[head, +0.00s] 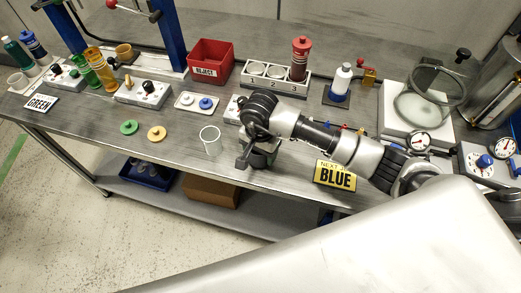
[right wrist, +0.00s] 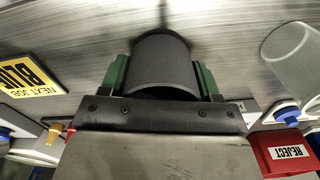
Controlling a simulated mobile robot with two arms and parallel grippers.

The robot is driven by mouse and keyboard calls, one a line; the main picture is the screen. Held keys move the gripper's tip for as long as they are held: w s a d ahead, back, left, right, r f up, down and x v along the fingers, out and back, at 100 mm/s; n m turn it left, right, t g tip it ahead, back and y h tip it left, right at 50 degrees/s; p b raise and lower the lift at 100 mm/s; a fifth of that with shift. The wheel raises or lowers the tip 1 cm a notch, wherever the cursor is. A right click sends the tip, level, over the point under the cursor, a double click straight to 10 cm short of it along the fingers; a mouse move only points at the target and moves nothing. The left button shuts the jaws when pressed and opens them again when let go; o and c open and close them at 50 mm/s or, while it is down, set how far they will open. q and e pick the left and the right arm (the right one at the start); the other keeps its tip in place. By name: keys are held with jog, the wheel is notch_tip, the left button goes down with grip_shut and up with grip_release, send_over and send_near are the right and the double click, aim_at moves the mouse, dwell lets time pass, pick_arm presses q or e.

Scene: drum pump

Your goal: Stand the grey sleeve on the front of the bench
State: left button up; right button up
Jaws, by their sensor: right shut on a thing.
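The grey sleeve (right wrist: 160,62) is a dark grey cylinder, held between the green finger pads of my right gripper (right wrist: 162,78) in the right wrist view. In the head view the right gripper (head: 258,156) is over the front part of the bench (head: 105,112), near its front edge. The sleeve there is mostly hidden by the gripper. It looks about upright; I cannot tell whether its base touches the bench top. My left gripper is not in view.
A white cup (head: 210,139) stands just left of the right gripper. The yellow "BLUE" sign (head: 335,175) is to its right at the front edge. A red reject bin (head: 210,60) stands behind.

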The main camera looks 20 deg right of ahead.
jog(key=shift+f, duration=0.5)
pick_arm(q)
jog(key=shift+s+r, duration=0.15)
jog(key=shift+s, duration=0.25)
pick_arm(e)
jog(key=shift+f, duration=0.1)
jog(key=o, duration=1)
jog(key=shift+r, duration=0.45)
pick_arm(q)
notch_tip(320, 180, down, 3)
jog(key=b, duration=0.2)
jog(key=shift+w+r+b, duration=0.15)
jog(key=shift+b, duration=0.2)
pick_arm(e)
notch_tip(320, 180, up, 11)
jog(key=shift+r, duration=0.15)
